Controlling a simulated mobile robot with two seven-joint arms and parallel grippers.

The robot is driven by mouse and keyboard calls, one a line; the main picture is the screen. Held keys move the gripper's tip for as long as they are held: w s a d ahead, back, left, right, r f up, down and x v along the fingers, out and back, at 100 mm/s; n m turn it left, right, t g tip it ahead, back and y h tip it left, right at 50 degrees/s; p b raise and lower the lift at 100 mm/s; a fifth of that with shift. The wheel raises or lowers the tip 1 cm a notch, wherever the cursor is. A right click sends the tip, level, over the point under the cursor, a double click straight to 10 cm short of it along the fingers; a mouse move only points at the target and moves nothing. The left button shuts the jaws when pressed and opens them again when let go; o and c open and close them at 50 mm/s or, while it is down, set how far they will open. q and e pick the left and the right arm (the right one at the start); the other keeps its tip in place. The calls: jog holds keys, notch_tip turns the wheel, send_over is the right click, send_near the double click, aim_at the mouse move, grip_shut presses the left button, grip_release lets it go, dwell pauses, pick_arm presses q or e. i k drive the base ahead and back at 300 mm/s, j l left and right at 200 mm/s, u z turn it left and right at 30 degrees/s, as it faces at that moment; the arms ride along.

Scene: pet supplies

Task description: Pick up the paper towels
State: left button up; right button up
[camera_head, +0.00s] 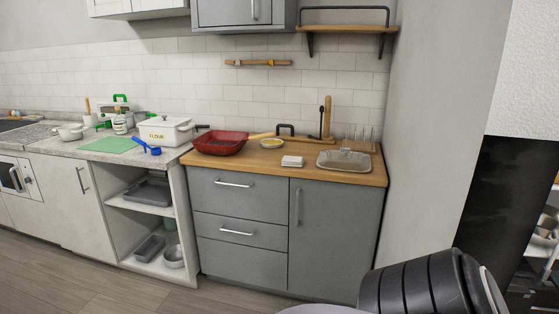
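A small white stack (292,161) lies on the wooden countertop (245,158) near its front edge. It looks like folded paper towels, but it is too small to be sure. It sits left of a metal tray with a lid (344,160) and in front of a small bowl with yellow contents (271,143). No paper towel roll is clearly visible. Neither of my grippers is in view. A black, ribbed part at the lower right appears to be one of my arm links.
A red pan (221,143) stands left on the wooden counter. A white flour box (165,131), blue scoop (146,147) and green mat (109,145) are on the stone counter. Grey cabinets (240,205) stand below. A wall (430,120) bounds the right. Floor (100,285) is clear at lower left.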

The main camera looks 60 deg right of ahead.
aim_at(288, 162)
jog(key=i+z, duration=0.4)
jog(key=i+j+z, duration=0.15)
jog(key=i+z, duration=0.2)
jog(key=i, duration=0.15)
jog(key=i+l+z, duration=0.1)
jog(key=z, duration=0.25)
jog(key=i+z, duration=0.35)
jog(key=i+j+z, duration=0.1)
jog(key=z, duration=0.25)
jog(key=i+l+z, duration=0.1)
jog(key=i+z, duration=0.8)
jog(key=k+j, duration=0.05)
